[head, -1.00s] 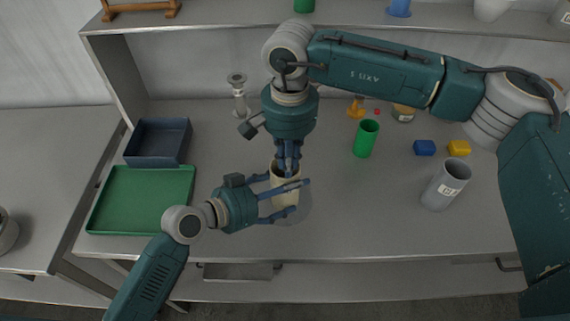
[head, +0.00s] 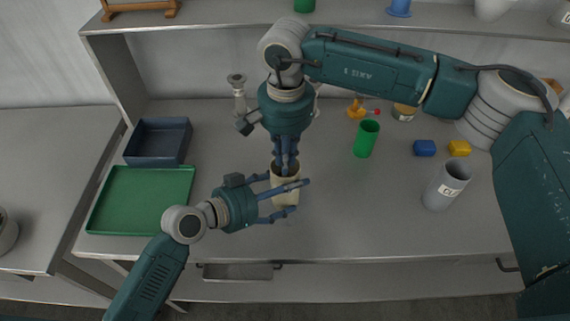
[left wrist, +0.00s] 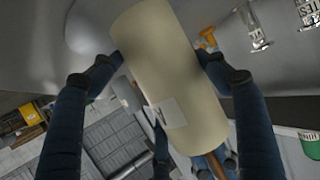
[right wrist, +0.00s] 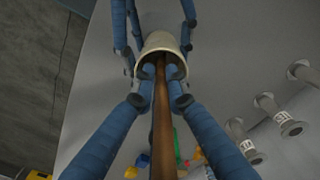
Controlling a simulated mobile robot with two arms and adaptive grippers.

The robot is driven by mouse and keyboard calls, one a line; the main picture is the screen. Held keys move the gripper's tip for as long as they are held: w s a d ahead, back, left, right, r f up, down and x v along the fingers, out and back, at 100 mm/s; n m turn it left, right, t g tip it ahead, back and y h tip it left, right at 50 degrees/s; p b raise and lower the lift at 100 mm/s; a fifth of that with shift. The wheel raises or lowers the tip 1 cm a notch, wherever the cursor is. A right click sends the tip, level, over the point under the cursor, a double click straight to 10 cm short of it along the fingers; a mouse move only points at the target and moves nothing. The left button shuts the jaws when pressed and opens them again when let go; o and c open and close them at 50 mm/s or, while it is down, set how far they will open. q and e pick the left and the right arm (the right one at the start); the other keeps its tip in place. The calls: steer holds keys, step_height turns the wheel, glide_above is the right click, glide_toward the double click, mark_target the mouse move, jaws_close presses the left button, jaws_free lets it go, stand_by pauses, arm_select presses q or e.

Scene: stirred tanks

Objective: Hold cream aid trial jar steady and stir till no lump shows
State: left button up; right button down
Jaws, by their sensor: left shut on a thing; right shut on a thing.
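The cream jar (head: 284,192) is a tall pale cylinder near the middle of the bench. It shows large in the left wrist view (left wrist: 172,75), with a white label on its side. My left gripper (head: 288,198) is shut on the jar, one finger on each side. My right gripper (head: 286,165) is above the jar's mouth, pointing down, shut on a brown stirring stick (right wrist: 163,125). The stick's far end goes into the jar's mouth (right wrist: 162,48). The jar's contents are hidden, so I cannot tell whether lumps show.
A green tray (head: 140,200) and dark blue bin (head: 158,142) are on the left. A green cup (head: 366,139), a grey labelled cup (head: 446,185), and blue (head: 425,148) and yellow (head: 459,148) blocks are on the right. The bench front between jar and grey cup is clear.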

steer(key=shift+r, duration=0.15)
steer(key=shift+r, duration=6.9)
arm_select(q)
steer(key=o, duration=1.3)
steer(key=v, duration=1.2)
